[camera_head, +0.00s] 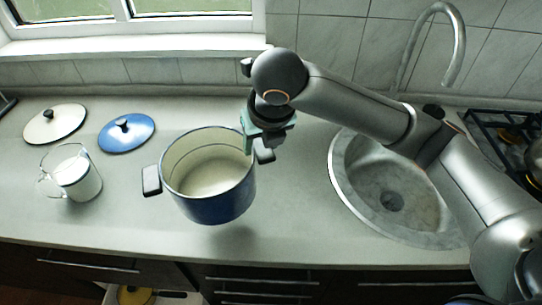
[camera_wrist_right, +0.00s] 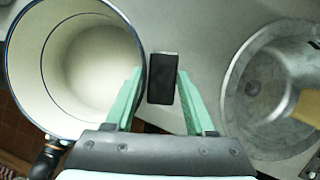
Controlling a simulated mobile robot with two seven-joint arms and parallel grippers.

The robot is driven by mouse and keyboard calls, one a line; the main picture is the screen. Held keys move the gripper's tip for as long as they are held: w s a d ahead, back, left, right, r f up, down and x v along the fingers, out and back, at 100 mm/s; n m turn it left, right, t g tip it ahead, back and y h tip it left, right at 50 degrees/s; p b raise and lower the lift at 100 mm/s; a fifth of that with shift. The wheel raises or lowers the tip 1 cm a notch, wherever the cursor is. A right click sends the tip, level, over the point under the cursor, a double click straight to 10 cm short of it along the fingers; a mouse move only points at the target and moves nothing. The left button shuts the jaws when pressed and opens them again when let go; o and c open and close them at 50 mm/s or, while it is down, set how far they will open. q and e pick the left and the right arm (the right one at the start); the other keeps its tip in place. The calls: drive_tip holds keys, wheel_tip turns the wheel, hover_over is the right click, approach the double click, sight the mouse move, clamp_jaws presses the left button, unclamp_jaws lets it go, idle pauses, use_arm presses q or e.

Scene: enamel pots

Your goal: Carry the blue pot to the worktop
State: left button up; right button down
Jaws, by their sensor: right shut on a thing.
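The blue pot (camera_head: 212,207), cream inside with dark handles, is upright over the worktop (camera_head: 110,215). A shadow below it on the worktop suggests that it is held a little above the surface. My right gripper (camera_head: 262,140) is at its right-hand handle, jaws shut on it. In the right wrist view, the green fingers of my right gripper (camera_wrist_right: 158,82) straddle the dark handle (camera_wrist_right: 162,80), beside the rim of the blue pot (camera_wrist_right: 140,45). The pot seems empty. My left gripper is not in view.
A blue lid (camera_head: 140,138), a cream lid (camera_head: 45,125) and a glass jug with white contents (camera_head: 80,182) lie left of the pot. A round sink (camera_head: 345,185) with a tap (camera_head: 458,45) is to the right, a hob (camera_head: 500,135) beyond. Worktop in front of the pot is clear.

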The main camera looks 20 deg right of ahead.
drive_tip(key=w+d+f, duration=0.7)
drive_tip(key=d+f, duration=0.1)
drive_tip(key=f, duration=0.3)
drive_tip(key=shift+w+f+p, duration=0.2)
drive_tip(key=shift+p, duration=0.25)
drive_tip(key=c, duration=0.7)
unclamp_jaws()
drive_tip(key=shift+s+d+f, duration=0.15)
drive_tip(key=shift+d+f, duration=0.05)
drive_tip(key=shift+f, duration=0.05)
drive_tip(key=o, duration=0.4)
drive_tip(key=shift+o, duration=0.2)
drive_tip(key=shift+r, duration=0.1)
drive_tip(key=v, duration=1.2)
